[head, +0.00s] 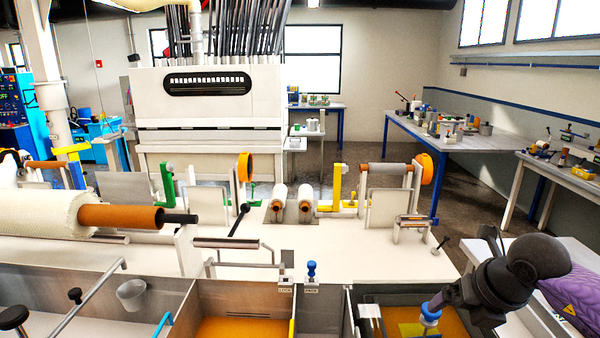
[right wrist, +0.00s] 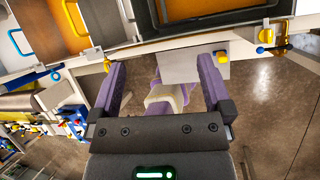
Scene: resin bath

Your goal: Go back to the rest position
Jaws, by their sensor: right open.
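My right arm comes in at the lower right of the head view, over the right end of the bench. Its purple-fingered gripper (right wrist: 161,65) shows clearly in the right wrist view. The fingers are spread wide apart and hold nothing. A purple and cream shape shows behind the gap between them; I cannot tell what it is. In the head view the dark wrist (head: 500,285) hangs above and beside a resin bath (head: 462,325) with orange liquid. My left gripper is not in view.
A large fabric roll (head: 45,213) on an orange core lies at the left. Another orange bath (head: 240,329) is at the front middle, near a blue knob (head: 311,270). Small roller stands line the white bench (head: 350,262). Side tables (head: 470,150) stand at the right.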

